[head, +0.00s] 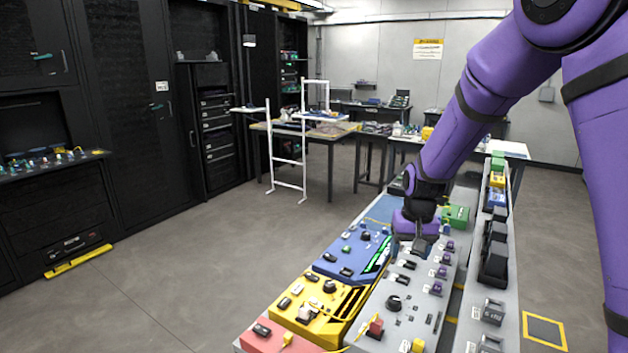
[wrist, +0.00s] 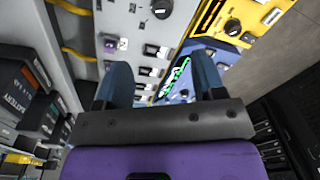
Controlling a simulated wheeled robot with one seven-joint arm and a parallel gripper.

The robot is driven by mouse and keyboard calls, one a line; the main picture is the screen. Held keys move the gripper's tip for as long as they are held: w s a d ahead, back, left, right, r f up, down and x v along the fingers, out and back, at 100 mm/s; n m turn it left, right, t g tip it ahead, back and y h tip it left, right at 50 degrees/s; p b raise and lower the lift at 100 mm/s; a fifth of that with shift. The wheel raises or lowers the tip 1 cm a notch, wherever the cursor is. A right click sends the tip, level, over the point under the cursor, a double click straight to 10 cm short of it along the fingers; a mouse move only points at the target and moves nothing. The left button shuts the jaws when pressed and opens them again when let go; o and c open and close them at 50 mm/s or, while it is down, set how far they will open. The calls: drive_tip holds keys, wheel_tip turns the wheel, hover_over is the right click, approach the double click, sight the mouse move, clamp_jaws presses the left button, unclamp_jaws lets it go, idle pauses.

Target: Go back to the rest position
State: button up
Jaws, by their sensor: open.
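My gripper (head: 419,246) is at the end of the purple arm, low over the far part of the grey panel (head: 425,290), which carries knobs and switches. In the wrist view my gripper (wrist: 163,82) shows its two blue-grey fingers spread apart, with nothing between them but the panel behind. The blue panel (head: 345,272) with a lit green strip lies just left of my gripper in the head view. I cannot tell whether the fingertips touch the panel.
A yellow panel (head: 318,326) and a red panel (head: 262,335) lie nearer. A shelf of dark boxes (head: 493,255) runs along the right. Black cabinets (head: 125,120) stand at the left, and a white frame (head: 303,150) stands farther back. The floor (head: 190,270) between is clear.

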drive_tip(key=s+d+r+t, duration=0.1)
drive_tip(key=s+d+r, duration=0.1)
drive_tip(key=s+r, duration=0.6)
drive_tip(key=s+d+r+t, duration=0.1)
drive_tip(key=s+d+r, duration=0.1)
drive_tip(key=s+r, duration=0.55)
drive_tip(key=s+d+r+t, duration=0.1)
drive_tip(key=s+r, duration=0.2)
drive_tip(key=s, duration=0.4)
drive_tip(key=s+d+r+n+t, duration=0.1)
drive_tip(key=s+r, duration=0.3)
drive_tip(key=s, duration=0.4)
drive_tip(key=shift+s+t, duration=0.3)
drive_tip(key=shift+t, duration=0.1)
